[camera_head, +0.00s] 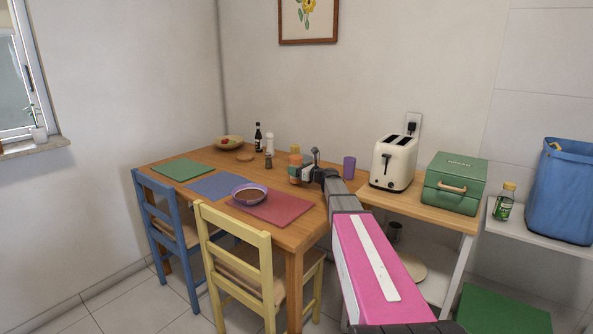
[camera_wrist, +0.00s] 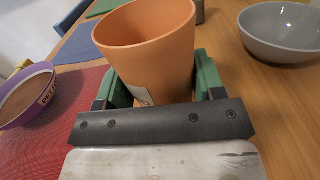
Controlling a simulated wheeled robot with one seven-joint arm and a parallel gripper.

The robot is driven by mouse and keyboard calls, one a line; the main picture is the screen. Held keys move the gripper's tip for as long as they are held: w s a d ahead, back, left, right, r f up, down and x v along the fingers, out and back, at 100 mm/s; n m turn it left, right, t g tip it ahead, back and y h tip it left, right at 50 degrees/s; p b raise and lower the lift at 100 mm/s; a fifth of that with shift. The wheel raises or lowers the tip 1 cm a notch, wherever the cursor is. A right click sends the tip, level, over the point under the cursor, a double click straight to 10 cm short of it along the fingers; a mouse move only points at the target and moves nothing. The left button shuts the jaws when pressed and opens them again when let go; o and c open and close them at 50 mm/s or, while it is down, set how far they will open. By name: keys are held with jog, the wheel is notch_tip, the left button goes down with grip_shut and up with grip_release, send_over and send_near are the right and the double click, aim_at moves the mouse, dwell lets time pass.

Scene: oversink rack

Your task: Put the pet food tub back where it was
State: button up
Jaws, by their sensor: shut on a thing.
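An orange tub (camera_wrist: 147,45) with a pale label stands between the green fingers of my gripper (camera_wrist: 160,78) in the wrist view. The fingers are shut on its sides, and its open mouth is toward the top. I take it for the pet food tub. In the head view, the tub (camera_head: 295,160) is held over the right part of the wooden table, with my gripper (camera_head: 305,172) at its right side. It looks roughly upright. I cannot tell whether its base touches the table. My gripper hides its lower part in the wrist view.
A purple pet bowl (camera_head: 249,193) with brown contents sits on the red mat (camera_head: 275,209). A grey bowl (camera_wrist: 285,32) is right of the tub. A toaster (camera_head: 393,162) and green box (camera_head: 455,183) stand on the side counter.

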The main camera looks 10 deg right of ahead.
jog(key=shift+f, duration=0.55)
jog(key=o, duration=1.1)
